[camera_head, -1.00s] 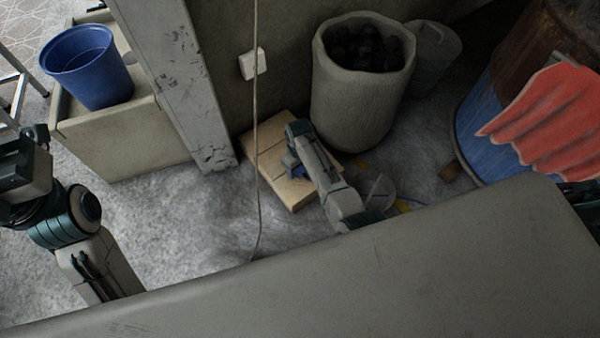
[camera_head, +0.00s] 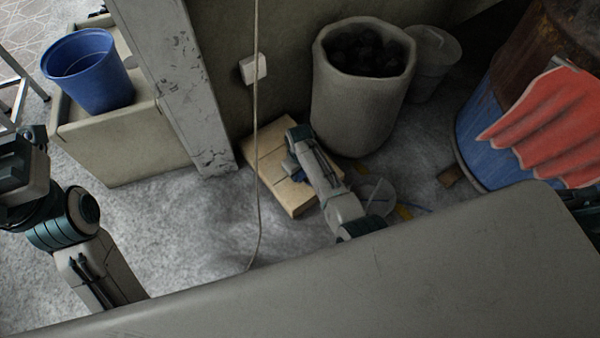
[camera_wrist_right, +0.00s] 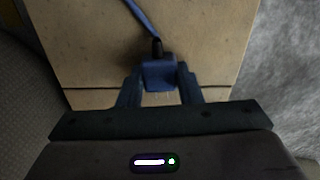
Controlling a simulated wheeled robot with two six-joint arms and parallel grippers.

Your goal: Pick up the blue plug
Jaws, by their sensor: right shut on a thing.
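The blue plug (camera_wrist_right: 159,75) sits between the two fingers of my right gripper (camera_wrist_right: 160,88) in the right wrist view, over the wooden block. A blue cable (camera_wrist_right: 140,17) with a dark sleeve runs up from it. My right gripper is shut on the plug; in the head view, the gripper (camera_head: 293,166) is low over the light wooden block (camera_head: 283,192), and the plug is mostly hidden there. Whether the plug still touches the block is unclear. My left arm stands at the left edge in the head view; its fingertips are not visible.
A grey pot of coal (camera_head: 360,100) stands behind the block, with a smaller bucket (camera_head: 433,62) beside it. A white wall socket (camera_head: 253,68) and hanging cord (camera_head: 257,190) are near. A grey surface (camera_head: 330,285) fills the foreground. A blue bucket (camera_head: 90,75) stands left.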

